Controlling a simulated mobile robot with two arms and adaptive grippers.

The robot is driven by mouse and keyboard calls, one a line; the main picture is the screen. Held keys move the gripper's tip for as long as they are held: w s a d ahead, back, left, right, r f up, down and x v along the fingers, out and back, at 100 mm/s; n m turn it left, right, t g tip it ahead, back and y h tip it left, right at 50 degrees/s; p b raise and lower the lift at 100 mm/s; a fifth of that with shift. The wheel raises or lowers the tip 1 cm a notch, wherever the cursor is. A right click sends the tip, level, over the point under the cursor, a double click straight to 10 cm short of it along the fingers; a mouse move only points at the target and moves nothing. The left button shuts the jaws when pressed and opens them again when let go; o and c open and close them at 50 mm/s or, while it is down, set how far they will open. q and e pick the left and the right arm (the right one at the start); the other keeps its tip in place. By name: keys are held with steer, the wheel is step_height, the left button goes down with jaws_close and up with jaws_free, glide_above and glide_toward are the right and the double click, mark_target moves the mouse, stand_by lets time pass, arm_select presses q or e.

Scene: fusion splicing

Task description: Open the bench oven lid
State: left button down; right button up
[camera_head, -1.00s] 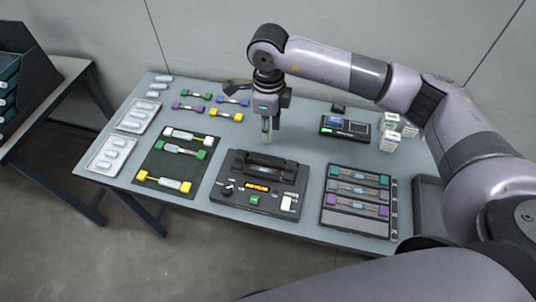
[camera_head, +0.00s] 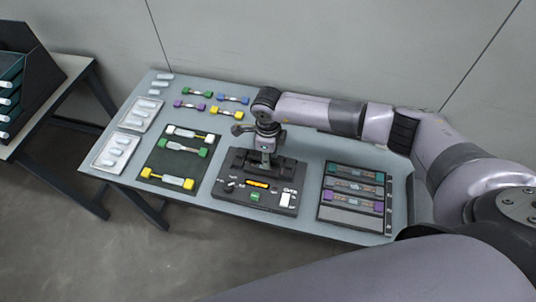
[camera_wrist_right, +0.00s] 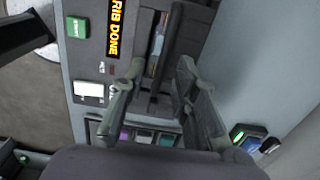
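The bench oven is the black box at the middle of the table in the head view (camera_head: 226,190). It also shows in the wrist view (camera_wrist_right: 85,65), with orange text ending in "RIB DONE" on its display. Its dark lid bar (camera_wrist_right: 174,35) runs along the top, and a pale strip shows beside it. My right gripper (camera_head: 266,163) points down over the oven. In the wrist view, its two fingers (camera_wrist_right: 161,68) are apart, one on each side of the bar. Whether they touch it is unclear. Whether the lid is fully shut is hard to tell. My left gripper is out of view.
A tray with several colour-ended strips (camera_head: 355,187) lies right of the oven. A dark mat (camera_head: 160,160) with yellow, green and white pieces lies to the left. Behind it are several small coloured pieces (camera_head: 226,113). A small device (camera_wrist_right: 250,138) stands behind, right of the gripper.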

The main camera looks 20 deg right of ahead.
jaws_close()
stand_by(0.8)
